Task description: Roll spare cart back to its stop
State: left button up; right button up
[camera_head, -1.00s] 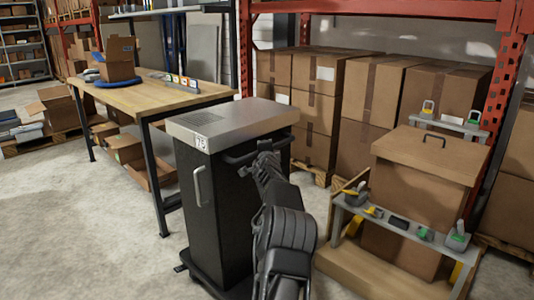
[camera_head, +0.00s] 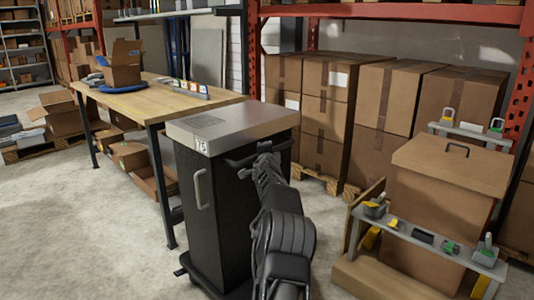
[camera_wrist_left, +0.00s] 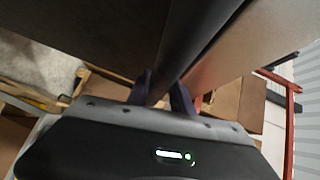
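The spare cart (camera_head: 222,205) is a dark cabinet with a grey top, a "75" label and a pale door handle on its front. It stands upright on a low wheeled base on the floor. A dark push bar (camera_head: 240,159) runs along its right side. My left gripper (camera_head: 264,150) is at this bar. In the left wrist view the two fingers (camera_wrist_left: 163,92) lie on either side of the dark bar (camera_wrist_left: 190,45) and look closed on it. The cart's stop cannot be made out. My right gripper is not in view.
A wooden workbench (camera_head: 165,101) stands close behind and left of the cart. A stand (camera_head: 365,280) with a brown box (camera_head: 440,190) and small tools is at the right. Boxes on pallets (camera_head: 385,95) line the red rack behind. Floor (camera_head: 90,240) at the left front is clear.

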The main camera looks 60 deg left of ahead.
pick_arm(q)
jog(key=shift+o, duration=1.3)
jog(key=shift+f, duration=0.1)
jog(key=shift+d, duration=0.15)
jog(key=shift+d+b, duration=0.4)
jog(key=shift+d, duration=0.1)
jog(key=b+v, duration=0.1)
jog(key=v, duration=0.5)
jog(key=shift+s+d+b, duration=0.2)
jog(key=shift+s+b, duration=0.2)
